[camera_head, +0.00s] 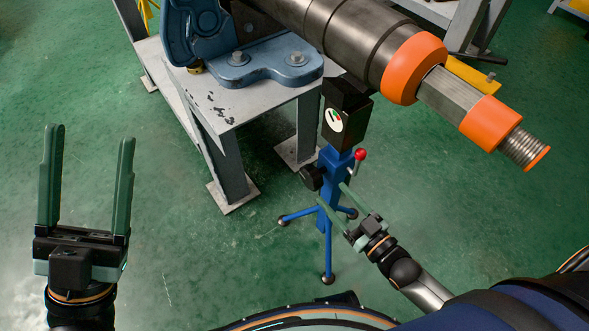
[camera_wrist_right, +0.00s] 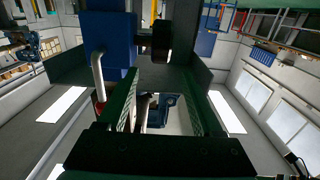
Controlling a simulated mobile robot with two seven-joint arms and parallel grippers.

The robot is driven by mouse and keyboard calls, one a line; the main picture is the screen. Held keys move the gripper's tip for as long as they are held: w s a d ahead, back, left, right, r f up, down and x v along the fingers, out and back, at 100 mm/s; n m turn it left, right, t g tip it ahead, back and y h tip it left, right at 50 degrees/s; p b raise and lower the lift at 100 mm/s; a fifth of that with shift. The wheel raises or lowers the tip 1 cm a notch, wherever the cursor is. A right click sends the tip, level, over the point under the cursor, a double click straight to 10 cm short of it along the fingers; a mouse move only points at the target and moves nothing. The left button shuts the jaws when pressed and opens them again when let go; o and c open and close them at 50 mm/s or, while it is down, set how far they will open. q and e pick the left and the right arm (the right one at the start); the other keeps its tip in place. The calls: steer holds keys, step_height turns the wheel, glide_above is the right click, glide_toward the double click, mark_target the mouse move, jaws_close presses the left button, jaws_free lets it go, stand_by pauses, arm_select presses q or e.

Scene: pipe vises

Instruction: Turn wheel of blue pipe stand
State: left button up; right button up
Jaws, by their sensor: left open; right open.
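The blue pipe stand (camera_head: 326,232) stands on the green floor under the pipe, with a black head and dial on top. Its dark wheel (camera_head: 311,178) sticks out on the left side of the blue column, and a lever with a red knob (camera_head: 360,154) is on the right. My right gripper (camera_head: 331,192) is open, close to the column below the wheel. In the right wrist view, the wheel (camera_wrist_right: 161,41) and blue column (camera_wrist_right: 108,45) show beyond the open fingers (camera_wrist_right: 160,78); nothing is held. I cannot tell whether a finger touches the stand. My left gripper (camera_head: 90,134) is open and empty, far left.
A large dark pipe (camera_head: 345,40) with orange rings (camera_head: 414,68) extends above the stand to the right. A blue vise (camera_head: 265,66) sits on a grey metal table (camera_head: 232,112), whose legs are left of the stand.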

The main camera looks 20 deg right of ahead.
mark_target(306, 166)
arm_select(q)
step_height(306, 166, down, 4)
steer(key=b, duration=0.3)
steer(key=shift+s+d+r, duration=0.15)
steer(key=shift+r, duration=0.1)
arm_select(e)
steer(key=x, duration=1.2)
steer(key=shift+w+a+f, duration=0.1)
steer(key=shift+w, duration=0.2)
jaws_close()
